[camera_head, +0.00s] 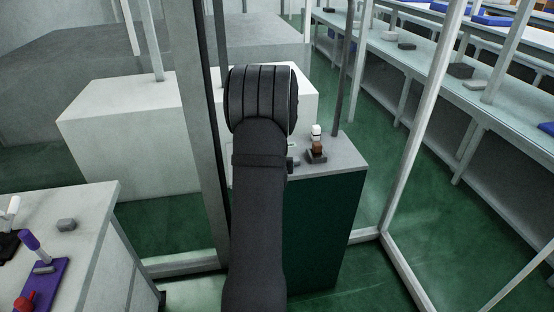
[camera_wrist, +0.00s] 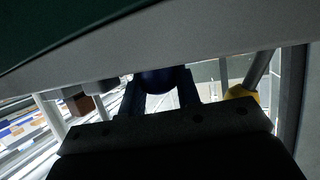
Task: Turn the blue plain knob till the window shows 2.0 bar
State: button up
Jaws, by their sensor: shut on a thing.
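The blue knob (camera_wrist: 158,79) shows dark and rounded in the wrist view, at the top middle under the grey cabinet edge. My gripper (camera_wrist: 160,88) is shut on it, with one finger on each side. In the head view my dark arm hides the knob and most of the gripper. No window reading can be made out in either view.
The cabinet (camera_head: 325,215) has a green side and grey top. A brown and white fitting (camera_head: 317,149) stands on it, right of my arm. A yellow part (camera_wrist: 240,92) is right of the gripper. A bench (camera_head: 85,200) stands left; frame posts (camera_head: 420,115) rise nearby.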

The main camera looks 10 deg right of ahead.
jog(key=shift+r+m+g+h, duration=0.1)
jog(key=shift+m+g+h, duration=0.3)
jog(key=shift+m+h, duration=0.6)
jog(key=o, duration=1)
jog(key=v, duration=1.7)
jog(key=shift+s, duration=0.15)
